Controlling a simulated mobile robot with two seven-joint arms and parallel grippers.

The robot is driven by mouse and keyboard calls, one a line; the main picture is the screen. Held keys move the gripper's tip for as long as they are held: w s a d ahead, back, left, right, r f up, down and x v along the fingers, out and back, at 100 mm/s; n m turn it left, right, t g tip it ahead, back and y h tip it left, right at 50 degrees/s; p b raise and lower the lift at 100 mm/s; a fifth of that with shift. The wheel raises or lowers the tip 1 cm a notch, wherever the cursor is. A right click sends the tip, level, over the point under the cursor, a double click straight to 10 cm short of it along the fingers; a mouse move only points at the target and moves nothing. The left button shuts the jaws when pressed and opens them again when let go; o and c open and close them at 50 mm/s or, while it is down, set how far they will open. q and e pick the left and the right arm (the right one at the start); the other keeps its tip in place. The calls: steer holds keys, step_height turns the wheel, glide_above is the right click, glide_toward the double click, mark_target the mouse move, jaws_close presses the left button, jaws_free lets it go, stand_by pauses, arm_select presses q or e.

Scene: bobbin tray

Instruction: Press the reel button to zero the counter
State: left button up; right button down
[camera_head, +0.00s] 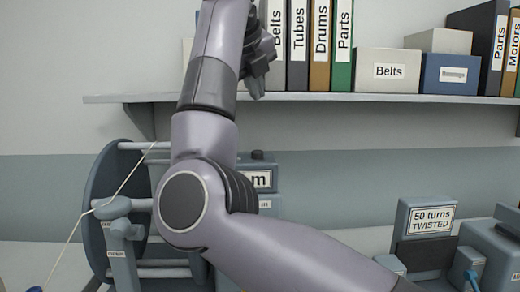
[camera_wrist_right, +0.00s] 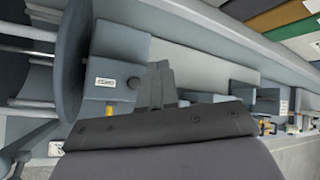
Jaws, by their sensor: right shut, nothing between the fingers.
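The large reel (camera_head: 103,190), a dark disc with pale rods, stands at the left, and it also shows at the left of the wrist view (camera_wrist_right: 72,60). A grey counter box (camera_head: 268,204) with a label ending in "m" is beside it, mostly hidden behind my right arm. A dark knob-like part (camera_head: 258,155) sits on its top; I cannot tell if this is the reel button. My right gripper (camera_head: 257,88) is raised near the shelf, above the box. In the wrist view its fingers (camera_wrist_right: 160,72) are together and empty. My left gripper is not in view.
A shelf (camera_head: 300,98) with binders and boxes runs along the wall near my right gripper. A thread guide post (camera_head: 122,245) with a pale thread stands before the reel. A "50 turns TWISTED" sign (camera_head: 432,218) and blue-grey equipment stand at the right.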

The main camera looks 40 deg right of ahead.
steer(key=shift+a, duration=0.1)
stand_by(0.3)
steer(key=b, duration=0.1)
glide_above(255, 153)
step_height(255, 153, down, 8)
steer(key=shift+r, duration=0.25)
steer(key=shift+f+b, duration=0.5)
steer(key=shift+b, duration=0.1)
steer(key=shift+f, duration=0.15)
stand_by(1.4)
steer(key=shift+f+b, duration=0.35)
steer(key=shift+f, duration=0.05)
